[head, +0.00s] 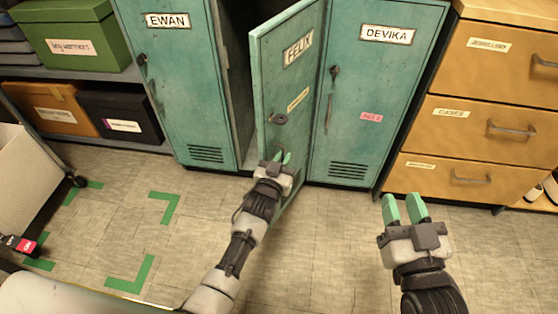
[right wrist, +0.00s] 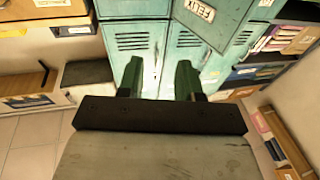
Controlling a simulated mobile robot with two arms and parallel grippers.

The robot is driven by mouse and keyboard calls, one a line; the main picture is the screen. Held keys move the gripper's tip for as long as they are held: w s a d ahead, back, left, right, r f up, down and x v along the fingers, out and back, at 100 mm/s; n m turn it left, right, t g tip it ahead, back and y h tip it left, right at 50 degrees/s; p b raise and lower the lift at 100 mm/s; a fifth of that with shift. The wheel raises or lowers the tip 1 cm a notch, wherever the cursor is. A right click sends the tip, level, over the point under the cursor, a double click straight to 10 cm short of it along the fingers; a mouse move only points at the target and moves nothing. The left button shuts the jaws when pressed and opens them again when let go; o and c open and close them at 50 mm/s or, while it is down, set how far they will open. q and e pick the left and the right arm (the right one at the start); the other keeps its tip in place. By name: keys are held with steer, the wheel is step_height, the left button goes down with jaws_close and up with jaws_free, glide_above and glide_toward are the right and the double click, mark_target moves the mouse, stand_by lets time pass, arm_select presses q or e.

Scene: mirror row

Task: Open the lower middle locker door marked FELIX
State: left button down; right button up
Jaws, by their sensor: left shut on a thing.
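The teal locker door marked FELIX (head: 288,75) stands ajar in the head view. Its free left edge is swung out toward me, and a dark gap shows between it and the EWAN door. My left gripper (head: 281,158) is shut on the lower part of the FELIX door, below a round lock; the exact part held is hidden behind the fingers. The FELIX door (right wrist: 213,22) also shows in the right wrist view, tilted at the top. My right gripper (head: 405,208) is open and empty over the floor; its two green fingers show in the right wrist view (right wrist: 160,80).
The EWAN door (head: 175,85) and DEVIKA door (head: 372,90) flank it, both shut. An orange drawer cabinet (head: 485,120) stands at the right. Shelves with boxes (head: 70,45) are at the left. The floor in front is clear, with green corner marks (head: 130,275).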

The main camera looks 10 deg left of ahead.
arm_select(q)
steer(key=shift+d, duration=0.1)
arm_select(e)
steer(key=shift+d, duration=0.1)
arm_select(q)
steer(key=c, duration=1.5)
jaws_free()
steer(key=shift+o, duration=0.2)
